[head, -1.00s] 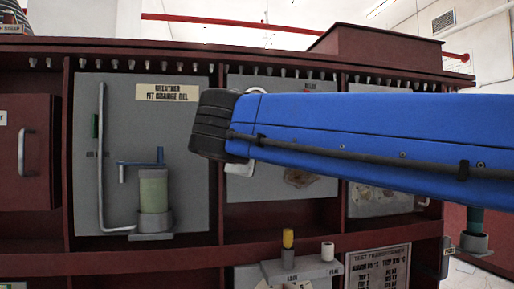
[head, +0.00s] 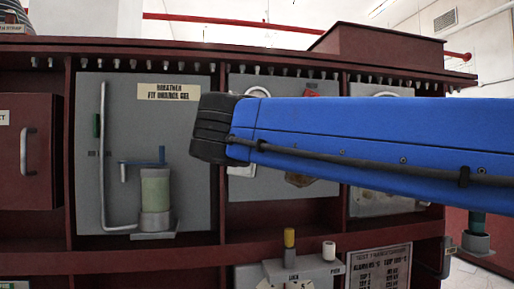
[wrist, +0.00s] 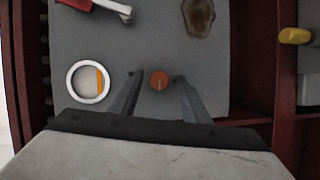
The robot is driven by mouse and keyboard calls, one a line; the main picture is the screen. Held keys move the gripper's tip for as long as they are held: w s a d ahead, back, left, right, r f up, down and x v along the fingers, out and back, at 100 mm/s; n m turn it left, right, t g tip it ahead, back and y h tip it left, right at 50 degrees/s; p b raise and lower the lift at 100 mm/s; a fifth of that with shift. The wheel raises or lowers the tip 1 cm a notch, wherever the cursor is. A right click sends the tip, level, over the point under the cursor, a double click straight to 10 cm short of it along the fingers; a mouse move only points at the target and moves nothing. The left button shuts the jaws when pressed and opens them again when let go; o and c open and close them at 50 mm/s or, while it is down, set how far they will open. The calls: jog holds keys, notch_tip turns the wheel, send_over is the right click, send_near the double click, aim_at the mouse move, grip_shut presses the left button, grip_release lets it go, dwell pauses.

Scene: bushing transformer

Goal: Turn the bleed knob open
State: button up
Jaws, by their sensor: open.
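In the wrist view a small round orange knob (wrist: 160,80), which I take to be the bleed knob, sits on a grey panel (wrist: 150,40). It shows a mark across its face. My gripper (wrist: 159,77) is open, with one finger at each side of the knob in the picture. The right fingertip looks closer to it than the left. I cannot tell whether the fingertips reach the knob's depth, and no contact is clear. In the head view my blue arm hides the knob and gripper.
A white-rimmed gauge (wrist: 88,82) is left of the fingers. A red-handled lever (wrist: 75,5) and a brown fitting (wrist: 198,17) lie above. A dark red cabinet edge (wrist: 272,110) and yellow-capped part (wrist: 294,36) stand right. The breather (head: 155,190) is left of my arm.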

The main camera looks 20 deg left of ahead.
jog(key=s+d+r, duration=0.1)
jog(key=s+d, duration=0.1)
jog(key=s, duration=1.5)
jog(key=shift+d+r, duration=0.3)
jog(key=shift+d, duration=0.1)
jog(key=w+d+f+m+g+h, duration=0.3)
jog(key=w+d+f, duration=0.75)
jog(key=d, duration=0.35)
jog(key=w+d+f+m+g+h, duration=0.2)
jog(key=d+f+m+g, duration=0.15)
jog(key=d+f, duration=1.05)
jog(key=s+d+f+m+g, duration=0.2)
jog(key=s+d+f, duration=0.1)
jog(key=d+f, duration=0.35)
jog(key=s+d+f+m+g, duration=0.2)
jog(key=s+d+f+m, duration=0.1)
jog(key=d+f, duration=0.4)
jog(key=s+d+f+m+y, duration=0.1)
jog(key=s+d+f+m, duration=0.2)
jog(key=s+f, duration=0.2)
jog(key=s+d+f+m+g+y, duration=0.1)
jog(key=s+d+f+m, duration=0.2)
jog(key=f, duration=0.4)
jog(key=shift+s+f+m, duration=0.3)
jog(key=shift+s+m, duration=0.15)
jog(key=shift+s, duration=0.55)
